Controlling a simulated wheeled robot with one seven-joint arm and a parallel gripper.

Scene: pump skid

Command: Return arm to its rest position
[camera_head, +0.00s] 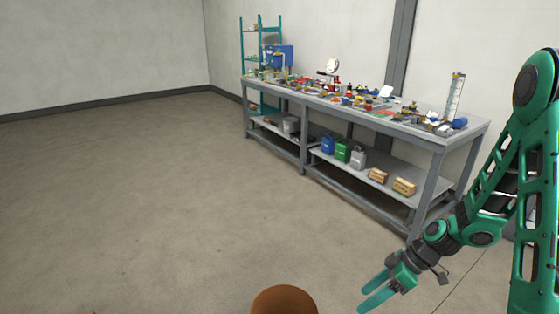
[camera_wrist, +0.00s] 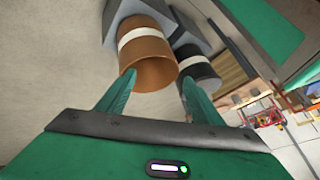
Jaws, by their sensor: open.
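My green arm (camera_head: 535,190) reaches down along the right side of the head view, bent, with its gripper (camera_head: 364,298) low in front of the workbench. The fingers point down and to the left. In the wrist view my gripper (camera_wrist: 158,77) has its two green fingers spread apart. An orange-brown cylinder with a white band (camera_wrist: 150,68) shows beyond and between them. Nothing is visibly held; I cannot tell the exact gap between fingers and cylinder.
A brown round top (camera_head: 285,300) shows at the head view's bottom edge. A black white-banded cylinder (camera_wrist: 196,68) is beside the orange-brown one. A cluttered workbench (camera_head: 440,140) and teal shelves (camera_head: 243,45) stand along the wall. Open floor (camera_head: 130,200) lies left.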

